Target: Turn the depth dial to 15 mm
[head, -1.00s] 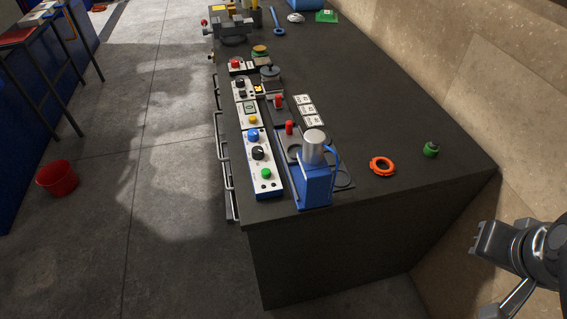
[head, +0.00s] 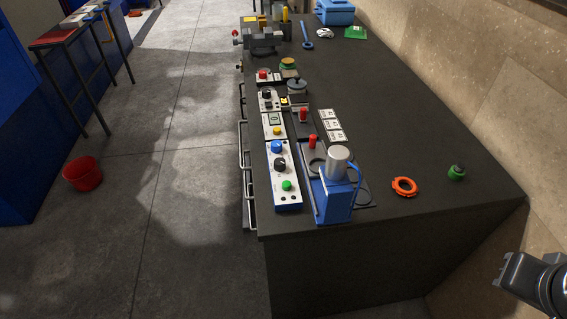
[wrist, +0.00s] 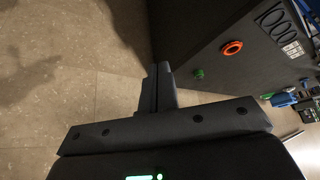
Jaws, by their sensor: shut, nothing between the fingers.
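A white control panel (head: 286,196) with a blue base stands on the near left part of the dark bench in the head view. It carries a blue knob (head: 277,147), a black dial with a white pointer (head: 280,165) and a green button (head: 287,186). A smaller panel behind it has another black knob (head: 267,95). Labels and scale marks are too small to read, so I cannot tell which dial is for depth or its setting. My gripper (head: 504,271) is at the lower right, well away from the panels. In the wrist view its fingers (wrist: 158,70) are shut and empty.
A blue press with a grey cylinder (head: 338,163) stands right of the panel. An orange ring (head: 404,187) and a green-and-black knob-like part (head: 457,172) lie on the bench (head: 430,145). A wall bounds the right side. A red bucket (head: 82,174) stands on the floor.

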